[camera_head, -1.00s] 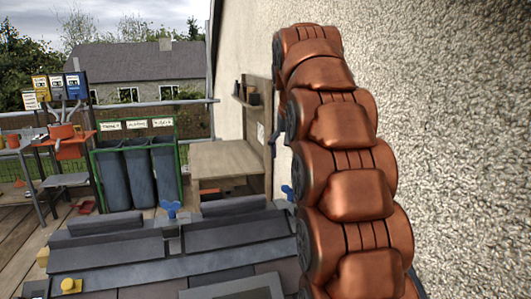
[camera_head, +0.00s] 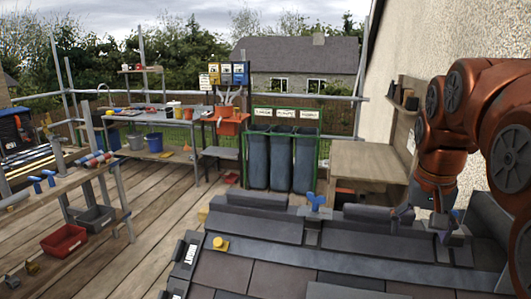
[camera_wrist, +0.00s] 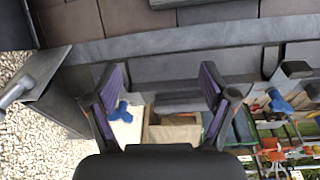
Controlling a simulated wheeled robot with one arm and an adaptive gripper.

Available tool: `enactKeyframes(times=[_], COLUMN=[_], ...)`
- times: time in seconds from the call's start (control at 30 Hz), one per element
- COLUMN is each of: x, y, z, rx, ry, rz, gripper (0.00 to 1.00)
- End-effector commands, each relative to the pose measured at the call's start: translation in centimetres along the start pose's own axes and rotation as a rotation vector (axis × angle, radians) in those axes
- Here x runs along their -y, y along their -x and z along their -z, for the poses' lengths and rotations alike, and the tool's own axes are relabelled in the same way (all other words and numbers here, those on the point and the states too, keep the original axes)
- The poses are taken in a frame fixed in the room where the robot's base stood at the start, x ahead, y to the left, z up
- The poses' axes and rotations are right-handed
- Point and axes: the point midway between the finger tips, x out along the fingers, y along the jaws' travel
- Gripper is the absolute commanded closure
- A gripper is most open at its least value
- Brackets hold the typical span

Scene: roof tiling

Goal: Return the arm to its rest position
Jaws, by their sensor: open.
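My copper-coloured arm (camera_head: 455,130) is bent at the right of the head view, with its wrist pointing down. My gripper (camera_head: 425,222) is at its end, low over the dark slate roof near the wall, partly hard to make out. In the wrist view my gripper (camera_wrist: 158,82) shows two purple-padded fingers spread wide apart with nothing between them. Beyond the fingers are the dark roof ridge pieces (camera_wrist: 200,58) and the deck below.
Three bins (camera_head: 282,160) and a wooden bench (camera_head: 365,162) stand behind. The pebbled wall (camera_head: 440,40) is close on the right. The left deck (camera_head: 160,200) has free floor.

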Motion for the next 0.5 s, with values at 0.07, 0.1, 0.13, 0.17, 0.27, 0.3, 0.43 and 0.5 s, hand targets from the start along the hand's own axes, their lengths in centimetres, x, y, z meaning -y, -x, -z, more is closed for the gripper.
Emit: enactKeyframes(times=[0.07, 0.1, 0.13, 0.17, 0.27, 0.3, 0.43, 0.5], x=[0.8, 1.1, 1.3, 1.5, 2.1, 2.4, 2.9, 3.1], y=[-0.8, -1.2, -1.5, -1.8, -3.0, -3.3, -4.9, -5.6], z=[-2.2, -3.2, -4.1, -4.9, -7.7, -8.8, -12.5, -14.6], rx=[0.027, 0.038, 0.048, 0.056, 0.092, 0.102, 0.142, 0.164], ry=[0.034, 0.049, 0.06, 0.072, 0.111, 0.127, 0.175, 0.201], rz=[0.005, 0.007, 0.009, 0.011, 0.015, 0.017, 0.022, 0.025], gripper=[0.17, 0.17, 0.17, 0.17, 0.17, 0.17, 0.17, 0.17])
